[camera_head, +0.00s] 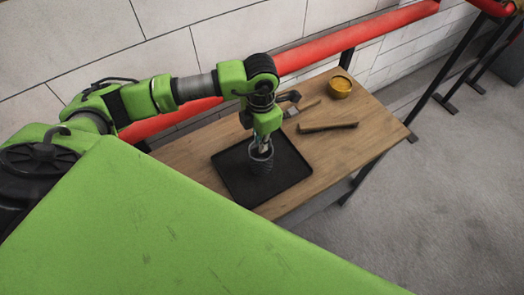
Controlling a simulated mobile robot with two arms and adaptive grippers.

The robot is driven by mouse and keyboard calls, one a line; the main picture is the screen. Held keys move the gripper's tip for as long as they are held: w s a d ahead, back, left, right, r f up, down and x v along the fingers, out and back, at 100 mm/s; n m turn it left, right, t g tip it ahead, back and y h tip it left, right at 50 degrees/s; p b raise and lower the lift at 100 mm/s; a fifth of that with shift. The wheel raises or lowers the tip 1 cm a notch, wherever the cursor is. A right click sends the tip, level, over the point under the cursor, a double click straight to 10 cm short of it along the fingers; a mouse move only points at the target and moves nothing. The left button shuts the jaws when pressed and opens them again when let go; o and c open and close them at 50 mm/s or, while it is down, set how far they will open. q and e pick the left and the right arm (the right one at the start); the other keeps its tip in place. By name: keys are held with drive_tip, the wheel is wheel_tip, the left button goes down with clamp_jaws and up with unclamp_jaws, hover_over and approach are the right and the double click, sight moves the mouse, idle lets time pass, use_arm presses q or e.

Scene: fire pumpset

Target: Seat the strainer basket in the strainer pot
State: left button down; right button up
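A dark, cup-shaped strainer basket (261,164) stands upright over the black tray (298,172) on the wooden table. My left gripper (262,146) points straight down at the basket's top, with its fingers at the rim. The fingers are small and overlap the basket, so I cannot tell whether they are shut on it. I also cannot tell whether the basket touches the tray. My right gripper is not in view. I cannot make out the strainer pot for certain.
A yellow bowl-like container (340,87) stands at the table's back right. A red pipe (350,42) runs along the wall behind the wooden table (375,130).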

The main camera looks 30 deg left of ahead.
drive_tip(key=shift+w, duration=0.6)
use_arm(q)
drive_tip(key=shift+r, duration=0.1)
